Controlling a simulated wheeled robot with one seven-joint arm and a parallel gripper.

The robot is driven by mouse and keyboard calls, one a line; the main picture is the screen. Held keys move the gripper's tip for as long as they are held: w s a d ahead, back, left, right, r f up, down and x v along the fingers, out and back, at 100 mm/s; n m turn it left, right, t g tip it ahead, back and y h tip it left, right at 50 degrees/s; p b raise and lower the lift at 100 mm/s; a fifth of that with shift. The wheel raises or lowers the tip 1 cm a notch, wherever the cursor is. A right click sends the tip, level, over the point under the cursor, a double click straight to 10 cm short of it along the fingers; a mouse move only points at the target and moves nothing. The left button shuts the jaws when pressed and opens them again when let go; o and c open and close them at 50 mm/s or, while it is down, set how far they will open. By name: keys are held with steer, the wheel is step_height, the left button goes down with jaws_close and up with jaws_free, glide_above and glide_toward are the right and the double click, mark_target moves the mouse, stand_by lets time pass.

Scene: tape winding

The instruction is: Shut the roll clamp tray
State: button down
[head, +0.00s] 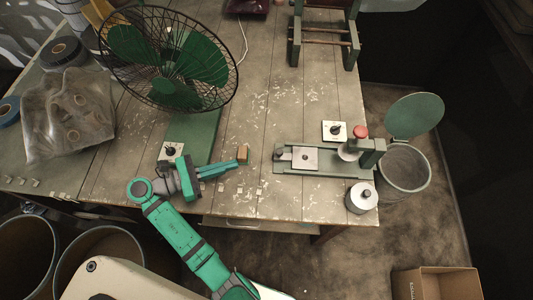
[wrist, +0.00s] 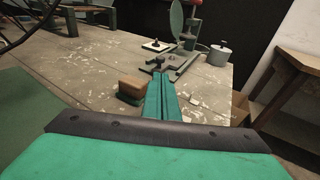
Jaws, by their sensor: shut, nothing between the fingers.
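The green clamp fixture (head: 330,172) lies along the right part of the table. A pale square plate (head: 299,164) with a dark knob sits on its left part, apart from the upright at its right end. The fixture also shows in the wrist view (wrist: 180,67), beyond the fingers. I cannot tell for sure which part is the tray. My gripper (head: 237,164) is shut and empty, low over the table left of the fixture, with a gap between them. Its closed fingers (wrist: 161,82) point toward the fixture in the wrist view.
A small wooden block (head: 243,153) lies close beside my fingertips. A caged green fan (head: 168,60) stands at the left. A second knobbed plate (head: 334,131) lies behind the fixture, and a metal canister (head: 361,199) is in front. Table between gripper and fixture is clear.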

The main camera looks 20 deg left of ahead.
steer(key=shift+w+d+f, duration=0.1)
steer(key=shift+w+d, duration=0.3)
steer(key=shift+d, duration=0.15)
steer(key=shift+d, duration=0.1)
steer(key=x, duration=1.1)
steer(key=shift+w+d, duration=0.15)
steer(key=shift+w, duration=0.05)
